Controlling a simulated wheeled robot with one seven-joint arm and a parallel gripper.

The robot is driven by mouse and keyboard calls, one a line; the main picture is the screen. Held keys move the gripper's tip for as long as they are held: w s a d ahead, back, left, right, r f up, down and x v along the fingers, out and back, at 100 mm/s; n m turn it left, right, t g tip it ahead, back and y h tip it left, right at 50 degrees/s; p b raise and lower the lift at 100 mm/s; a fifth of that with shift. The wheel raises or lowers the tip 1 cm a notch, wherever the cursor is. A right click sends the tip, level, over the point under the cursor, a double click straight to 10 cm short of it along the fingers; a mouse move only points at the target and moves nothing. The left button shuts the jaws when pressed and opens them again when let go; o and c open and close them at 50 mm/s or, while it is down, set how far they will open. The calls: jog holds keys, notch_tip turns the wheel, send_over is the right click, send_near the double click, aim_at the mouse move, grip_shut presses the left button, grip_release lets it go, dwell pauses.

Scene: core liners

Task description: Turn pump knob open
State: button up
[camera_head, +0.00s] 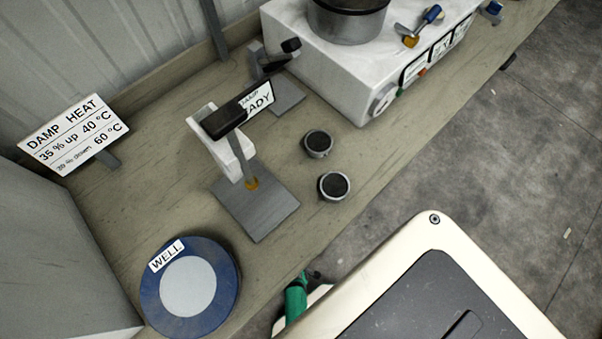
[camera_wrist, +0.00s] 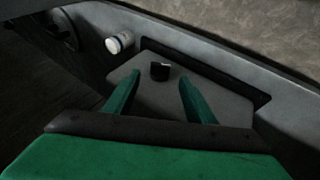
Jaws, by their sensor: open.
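My gripper (camera_wrist: 159,77) shows in the wrist view with its two green fingers spread and nothing between the tips. In the head view only a green piece of it (camera_head: 296,297) shows, low at the bench's front edge beside my body. A white box (camera_head: 330,62) stands at the back of the bench, with a round dial or knob (camera_head: 383,99) on its near end and a blue-handled valve (camera_head: 425,20) on top. I cannot tell which part is the pump knob. My gripper is well apart from the box.
On the bench (camera_head: 160,190) stand a blue disc marked WELL (camera_head: 222,262), a stand on a grey plate (camera_head: 265,215) and two black-topped round pieces (camera_head: 318,144). A DAMP HEAT sign (camera_head: 73,134) is at left. In the wrist view, a small black block (camera_wrist: 160,71) shows beyond the fingers.

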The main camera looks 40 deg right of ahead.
jog(key=shift+x, duration=3)
jog(key=c, duration=1)
